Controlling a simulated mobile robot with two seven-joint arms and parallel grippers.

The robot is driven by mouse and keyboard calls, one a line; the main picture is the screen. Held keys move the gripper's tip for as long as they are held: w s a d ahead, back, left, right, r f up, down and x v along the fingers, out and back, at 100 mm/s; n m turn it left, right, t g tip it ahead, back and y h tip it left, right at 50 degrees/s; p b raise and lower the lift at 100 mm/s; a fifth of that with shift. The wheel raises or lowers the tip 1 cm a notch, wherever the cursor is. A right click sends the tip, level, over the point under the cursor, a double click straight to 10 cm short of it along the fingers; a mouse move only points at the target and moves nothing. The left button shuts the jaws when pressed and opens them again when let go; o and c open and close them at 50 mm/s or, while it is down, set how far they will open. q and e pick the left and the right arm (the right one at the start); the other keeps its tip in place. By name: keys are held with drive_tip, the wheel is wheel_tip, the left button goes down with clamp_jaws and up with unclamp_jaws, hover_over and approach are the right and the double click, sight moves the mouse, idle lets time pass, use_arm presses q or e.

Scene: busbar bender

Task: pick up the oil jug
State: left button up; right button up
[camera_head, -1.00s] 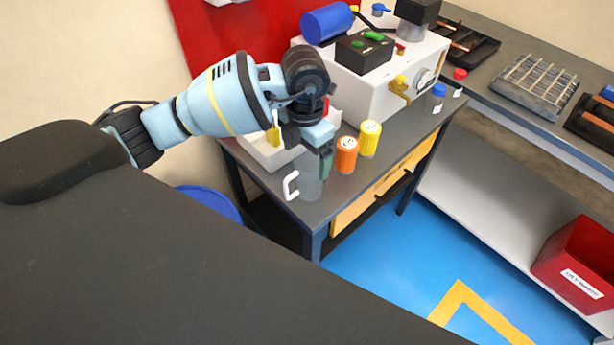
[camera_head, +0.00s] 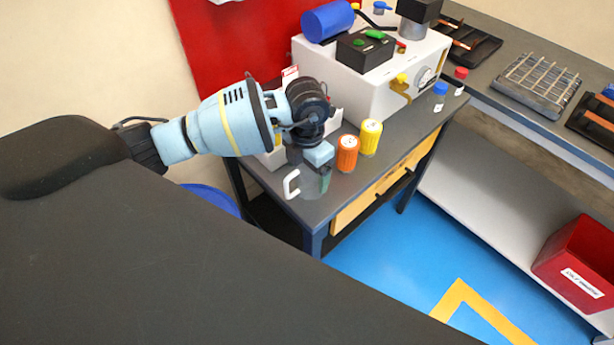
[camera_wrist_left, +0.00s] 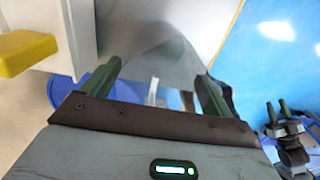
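The oil jug (camera_head: 309,184) is a see-through grey vessel with a white handle, standing at the near left corner of the dark table. My left gripper (camera_head: 318,178) has come down at the jug, and a green finger shows at its right side. In the left wrist view the fingers of my left gripper (camera_wrist_left: 158,88) are wide apart, with the jug's clear grey body (camera_wrist_left: 165,45) ahead of and between them. Whether they touch it I cannot tell. My right gripper (camera_wrist_left: 279,112) shows small at the right of that view, its fingers apart.
An orange container (camera_head: 347,154) and a yellow one (camera_head: 370,138) stand just right of the jug. A blue-capped bottle (camera_head: 439,97) stands farther right. The table's front edge is close to the jug.

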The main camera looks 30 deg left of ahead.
use_arm(q)
drive_tip(key=c, duration=0.9)
drive_tip(key=shift+r, duration=0.5)
drive_tip(key=s+d+r, duration=0.2)
drive_tip(key=s+d, duration=0.1)
drive_tip(key=d, duration=0.4)
drive_tip(key=s+d+r+b, duration=0.1)
drive_tip(key=s+d+r, duration=0.1)
drive_tip(key=d, duration=0.5)
drive_tip(key=shift+s+d, duration=0.35)
drive_tip(key=shift+s, duration=0.3)
use_arm(e)
drive_tip(key=shift+s+f, duration=0.45)
drive_tip(key=shift+f, duration=0.25)
